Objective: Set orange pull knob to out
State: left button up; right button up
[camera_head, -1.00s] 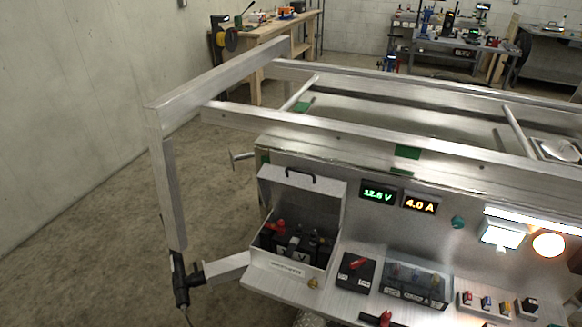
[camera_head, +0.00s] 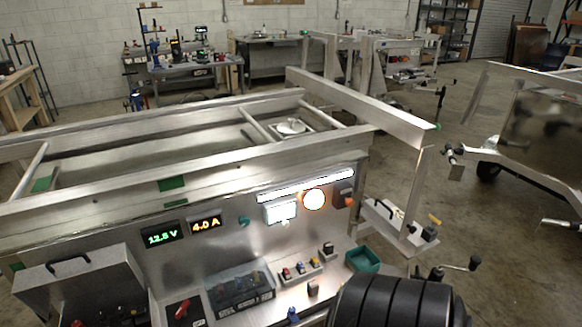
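A small orange piece (camera_head: 349,202), possibly the orange pull knob, shows at the dark box (camera_head: 342,189) on the right end of the trailer's metal panel. It is too small to tell whether it is in or out. Neither of my grippers is in view.
A ledge below the panel holds an open metal box (camera_head: 85,280), a red-handled switch (camera_head: 182,308), a clear-covered fuse block (camera_head: 240,288) and a green tray (camera_head: 362,259). A large black ribbed round thing (camera_head: 395,300) stands in front at the lower right.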

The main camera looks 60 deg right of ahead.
aim_at(349, 202)
jog(key=z, duration=2.35)
